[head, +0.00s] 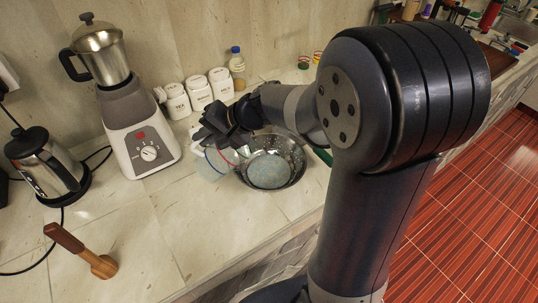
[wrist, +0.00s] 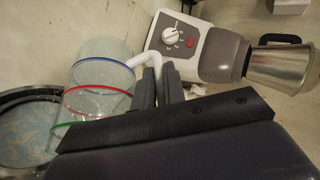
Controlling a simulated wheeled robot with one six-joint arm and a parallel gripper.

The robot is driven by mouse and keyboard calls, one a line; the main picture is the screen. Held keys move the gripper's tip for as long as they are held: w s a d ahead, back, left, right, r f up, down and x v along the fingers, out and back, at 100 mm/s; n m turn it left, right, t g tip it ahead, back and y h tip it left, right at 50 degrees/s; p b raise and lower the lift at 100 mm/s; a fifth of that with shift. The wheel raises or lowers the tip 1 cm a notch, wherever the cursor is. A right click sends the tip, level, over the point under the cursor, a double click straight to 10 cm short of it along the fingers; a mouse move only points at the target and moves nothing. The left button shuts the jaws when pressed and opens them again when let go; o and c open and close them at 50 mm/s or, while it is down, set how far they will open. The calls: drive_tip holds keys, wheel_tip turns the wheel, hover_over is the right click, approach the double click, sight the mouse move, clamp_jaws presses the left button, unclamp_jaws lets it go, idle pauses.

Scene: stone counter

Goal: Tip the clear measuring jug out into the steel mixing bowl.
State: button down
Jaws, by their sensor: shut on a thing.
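The clear measuring jug (head: 213,164) is tipped well over on its side beside the steel mixing bowl (head: 297,160), its mouth turned toward the bowl. In the wrist view the jug (wrist: 98,82) shows blue, red and green rings. My gripper (head: 226,128) is shut on the jug's white handle, which shows between the fingers (wrist: 160,87) in the wrist view. Pale blue, speckled stuff (head: 269,172) covers the bottom of the bowl. The bowl's dark rim (wrist: 30,92) shows at the left of the wrist view. Whether anything is left inside the jug is unclear.
A blender (head: 140,135) stands left of the jug, with a kettle (head: 45,165) further left. White canisters (head: 199,93) and a bottle (head: 237,68) line the wall behind. A wooden mallet (head: 82,252) lies at the front left. The counter's front middle is clear.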

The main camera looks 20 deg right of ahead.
drive_tip(key=shift+a+r+h+p, duration=0.5)
drive_tip(key=shift+r+h+p, duration=0.15)
drive_tip(key=shift+p, duration=0.6)
drive_tip(key=p, duration=0.1)
drive_tip(key=a+h+p, duration=0.1)
drive_tip(key=p, duration=0.1)
drive_tip(key=shift+a+f+n+h, duration=0.2)
drive_tip(key=shift+f+n+h, duration=0.05)
drive_tip(key=shift+f+n, duration=0.1)
drive_tip(key=shift+a+f+h+p, duration=0.45)
drive_tip(key=shift+a+f+p, duration=0.15)
drive_tip(key=shift+f, duration=0.1)
drive_tip(key=shift+a+f+h+p, duration=0.45)
drive_tip(key=shift+f+p, duration=0.15)
drive_tip(key=shift+f, duration=0.1)
drive_tip(key=shift+a+f+n+h+b, duration=0.3)
drive_tip(key=shift+a+h, duration=0.4)
drive_tip(key=shift+h, duration=0.2)
drive_tip(key=shift+a+f+n+h+b, duration=0.2)
drive_tip(key=shift+a+f+h+b, duration=0.1)
drive_tip(key=shift+a+h, duration=0.5)
drive_tip(key=shift+a+f+n+h+b, duration=0.3)
drive_tip(key=shift+a+h, duration=0.3)
drive_tip(key=shift+h, duration=0.4)
drive_tip(key=shift+s, duration=0.15)
